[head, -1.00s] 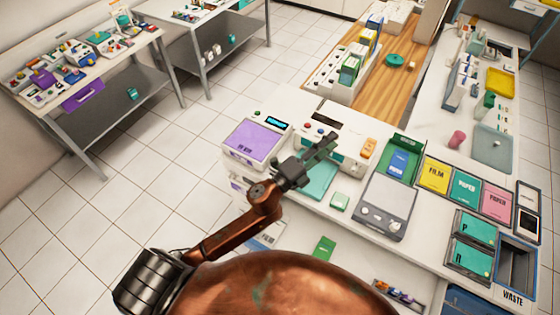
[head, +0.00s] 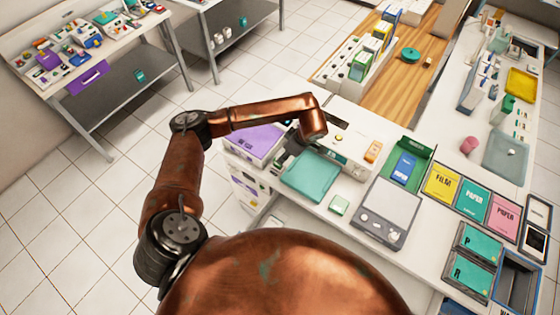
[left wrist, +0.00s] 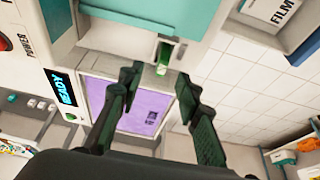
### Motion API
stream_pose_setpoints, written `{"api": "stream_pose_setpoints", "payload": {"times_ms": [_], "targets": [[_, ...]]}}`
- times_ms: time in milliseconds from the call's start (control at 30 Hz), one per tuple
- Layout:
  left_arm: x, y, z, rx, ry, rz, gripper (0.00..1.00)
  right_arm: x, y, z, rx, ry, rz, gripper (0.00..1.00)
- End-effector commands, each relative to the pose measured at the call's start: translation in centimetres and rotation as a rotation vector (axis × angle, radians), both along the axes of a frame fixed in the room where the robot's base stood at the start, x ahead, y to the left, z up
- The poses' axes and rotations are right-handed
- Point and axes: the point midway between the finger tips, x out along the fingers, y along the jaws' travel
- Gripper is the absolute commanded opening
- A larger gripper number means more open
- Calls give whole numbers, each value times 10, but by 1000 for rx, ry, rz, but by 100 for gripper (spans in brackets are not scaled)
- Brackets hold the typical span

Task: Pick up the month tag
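A small white and green piece (left wrist: 162,67), which may be the month tag, shows at a slot in the white machine in the left wrist view. I cannot read any lettering on it. My left gripper (left wrist: 158,84) is open, with one finger on either side of the line to this piece. The fingers appear empty, and I cannot tell whether they touch anything. In the head view the left gripper (head: 290,150) is mostly hidden under my copper wrist, beside the white machine (head: 345,150). My right gripper is not in view.
A purple-topped device (head: 252,139) stands left of the gripper and a teal tray (head: 313,176) lies just in front. A pale green block (head: 339,205) and a grey scale (head: 388,212) sit farther right. A green box (head: 407,165) stands behind the scale.

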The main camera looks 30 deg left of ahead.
Motion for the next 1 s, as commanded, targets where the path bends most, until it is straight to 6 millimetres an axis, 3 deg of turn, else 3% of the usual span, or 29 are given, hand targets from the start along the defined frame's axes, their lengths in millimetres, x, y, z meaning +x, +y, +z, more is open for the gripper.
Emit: {"api": "stream_pose_setpoints", "payload": {"times_ms": [367, 600, 900, 1000], "targets": [[-2, 21, -31, 24, 5, 6, 32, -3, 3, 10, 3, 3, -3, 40], [-3, 32, -63, 22, 5, 3, 32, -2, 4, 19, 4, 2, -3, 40], [-1, 34, -69, 21, 2, 2, 32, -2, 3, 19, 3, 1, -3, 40], [-1, 34, -69, 21, 2, 2, 26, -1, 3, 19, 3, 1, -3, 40]]}}
